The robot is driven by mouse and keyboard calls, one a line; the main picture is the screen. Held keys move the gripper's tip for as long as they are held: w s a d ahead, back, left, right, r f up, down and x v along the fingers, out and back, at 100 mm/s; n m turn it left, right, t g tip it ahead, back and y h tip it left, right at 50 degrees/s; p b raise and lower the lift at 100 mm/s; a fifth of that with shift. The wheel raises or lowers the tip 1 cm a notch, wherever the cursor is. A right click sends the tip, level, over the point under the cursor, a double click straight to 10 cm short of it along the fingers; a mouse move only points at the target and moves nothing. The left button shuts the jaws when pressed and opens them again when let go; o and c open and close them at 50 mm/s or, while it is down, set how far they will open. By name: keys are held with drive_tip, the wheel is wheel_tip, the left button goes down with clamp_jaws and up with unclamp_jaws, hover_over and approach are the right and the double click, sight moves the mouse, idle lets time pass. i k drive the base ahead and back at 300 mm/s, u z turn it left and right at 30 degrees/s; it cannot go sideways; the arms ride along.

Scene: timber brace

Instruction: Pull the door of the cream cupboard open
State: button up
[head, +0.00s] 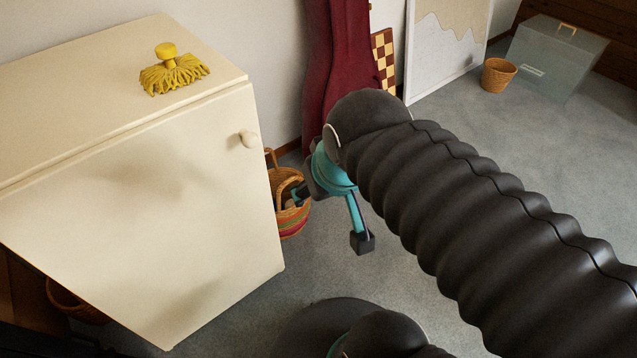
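The cream cupboard (90,75) stands at the left, and its door (150,220) faces my side. The door looks shut, with a thin line between it and the top; I cannot tell whether it is slightly ajar. A round cream knob (249,139) sits near the door's upper right corner. My gripper (331,218) is to the right of the knob and lower in the picture, apart from it. Its teal fingers are spread, with a dark pad on the nearer one, and nothing shows between them. My dark arm hides part of the gripper.
A yellow mop head (174,72) lies on the cupboard top. A striped basket (290,205) stands on the floor beside the cupboard, behind my gripper. Grey carpet (340,275) is open before the cupboard's right side.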

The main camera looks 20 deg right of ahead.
sight(163, 225)
drive_tip(key=z, duration=0.5)
drive_tip(key=k, duration=1.25)
drive_tip(key=u, duration=0.45)
